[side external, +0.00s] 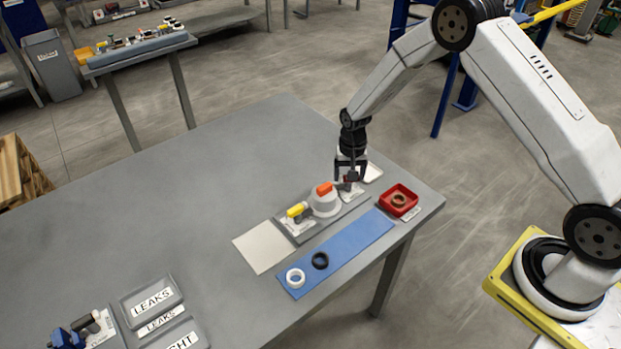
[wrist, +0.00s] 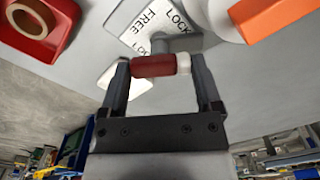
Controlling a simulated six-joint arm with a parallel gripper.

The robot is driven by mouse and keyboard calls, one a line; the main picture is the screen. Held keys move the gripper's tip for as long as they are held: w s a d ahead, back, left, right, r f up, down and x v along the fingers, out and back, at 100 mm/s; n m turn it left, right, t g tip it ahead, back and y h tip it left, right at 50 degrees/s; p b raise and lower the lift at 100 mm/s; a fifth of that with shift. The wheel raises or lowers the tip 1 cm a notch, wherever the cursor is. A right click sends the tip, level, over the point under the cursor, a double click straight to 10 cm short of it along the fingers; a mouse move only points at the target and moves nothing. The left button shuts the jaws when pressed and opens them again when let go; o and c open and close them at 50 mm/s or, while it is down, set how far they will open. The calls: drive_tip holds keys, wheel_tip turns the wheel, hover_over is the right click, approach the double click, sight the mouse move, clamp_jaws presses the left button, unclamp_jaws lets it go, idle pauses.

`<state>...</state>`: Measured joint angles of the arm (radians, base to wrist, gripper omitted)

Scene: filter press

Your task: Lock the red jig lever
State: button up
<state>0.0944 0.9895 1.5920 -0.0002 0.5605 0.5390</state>
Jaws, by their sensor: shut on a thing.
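The red jig lever (wrist: 152,67) lies crosswise between my two fingers in the wrist view, with a white piece at its right end. My gripper (wrist: 160,60) is shut on it. A grey post and arm (wrist: 162,44) show just behind the lever. A white label plate (wrist: 150,20) reading FREE and LOCK lies beyond it, and a lower word is partly hidden by the lever. In the side view my gripper (side external: 350,176) is at the right end of the grey fixture (side external: 297,232), beside the white round body with the orange block (side external: 324,188). The lever is mostly hidden there.
A yellow handle (side external: 297,209) is on the fixture's left end. A red tray (side external: 386,209) holding a brown ring stands to the right. A blue mat (side external: 345,248) in front carries a black ring (side external: 320,260) and a white ring (side external: 295,277). The table's middle is clear.

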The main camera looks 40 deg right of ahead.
drive_tip(key=n, duration=0.3)
drive_tip(key=shift+n, duration=2.1)
drive_tip(key=o, duration=1)
drive_tip(key=shift+o, duration=0.2)
drive_tip(key=shift+r, duration=0.15)
drive_tip(key=shift+r, duration=3.8)
drive_tip(key=shift+r, duration=0.1)
